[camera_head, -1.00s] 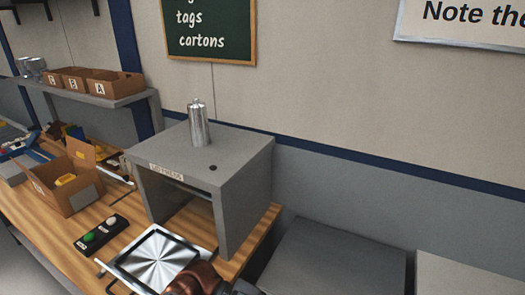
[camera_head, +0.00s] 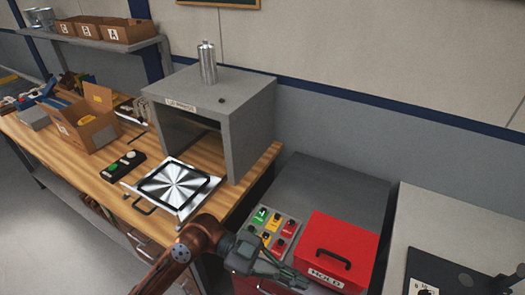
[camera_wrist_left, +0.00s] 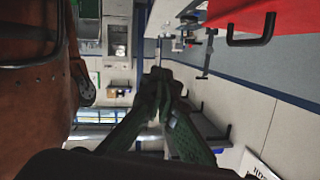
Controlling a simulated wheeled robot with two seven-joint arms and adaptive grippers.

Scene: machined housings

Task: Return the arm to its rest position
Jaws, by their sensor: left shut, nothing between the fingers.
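My left arm, with a brown link, comes up from the bottom of the head view. Its dark left gripper (camera_head: 300,279) is shut and empty, in front of the red box marked HOLD (camera_head: 338,246) and overlapping its lower left in the picture. I cannot tell whether they touch. In the left wrist view the two green-grey fingers (camera_wrist_left: 158,82) meet at their tips with nothing between them. The red box's dark handle (camera_wrist_left: 252,30) shows at the top right there. My right gripper is not identifiable in either view.
A control panel with coloured buttons (camera_head: 268,233) stands left of the red box. The grey lid press (camera_head: 236,110) carries a metal canister (camera_head: 207,63); a square metal plate (camera_head: 172,184) lies before it. An open cardboard box (camera_head: 87,126) sits on the wooden bench.

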